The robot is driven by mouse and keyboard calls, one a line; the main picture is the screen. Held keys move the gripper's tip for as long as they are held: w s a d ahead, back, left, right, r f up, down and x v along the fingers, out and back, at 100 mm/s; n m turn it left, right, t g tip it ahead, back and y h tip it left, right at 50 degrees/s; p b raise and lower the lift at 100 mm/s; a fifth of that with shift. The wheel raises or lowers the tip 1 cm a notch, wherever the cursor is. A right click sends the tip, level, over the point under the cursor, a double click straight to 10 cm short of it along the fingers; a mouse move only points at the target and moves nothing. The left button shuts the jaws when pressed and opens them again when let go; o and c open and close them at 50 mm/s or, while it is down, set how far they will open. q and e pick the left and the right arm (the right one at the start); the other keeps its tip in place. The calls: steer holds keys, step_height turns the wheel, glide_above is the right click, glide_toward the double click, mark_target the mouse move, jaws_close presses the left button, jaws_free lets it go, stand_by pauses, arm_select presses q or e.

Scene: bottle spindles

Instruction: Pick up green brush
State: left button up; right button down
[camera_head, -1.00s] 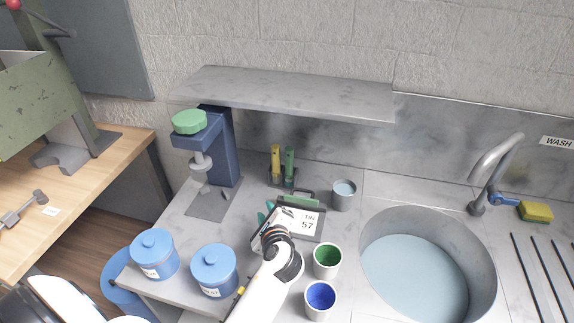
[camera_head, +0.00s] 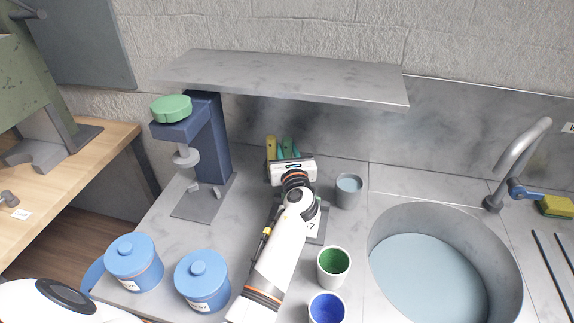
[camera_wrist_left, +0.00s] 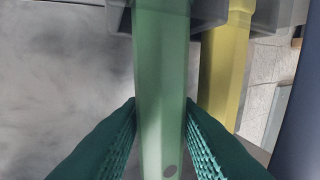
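The green brush (camera_head: 286,146) stands upright in a dark holder (camera_wrist_left: 212,12) at the back of the counter, under the shelf. Its pale green handle (camera_wrist_left: 160,80) runs down the middle of the left wrist view, with a hole near the end. My left gripper (camera_wrist_left: 162,105) has one teal ribbed finger on each side of the handle, both against its edges, so it looks shut on it. In the head view my left gripper's body (camera_head: 290,168) hides the holder and much of the brush. My right gripper is not in view.
A yellow brush (camera_head: 271,147) stands left of the green one and close beside my fingers in the wrist view. A blue press (camera_head: 208,145) is to the left, a grey cup (camera_head: 349,190) to the right. The shelf (camera_head: 300,78) overhangs behind.

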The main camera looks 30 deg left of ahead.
arm_select(q)
steer(key=shift+w+a, duration=0.1)
steer(key=c, duration=0.6)
steer(key=shift+r, duration=0.2)
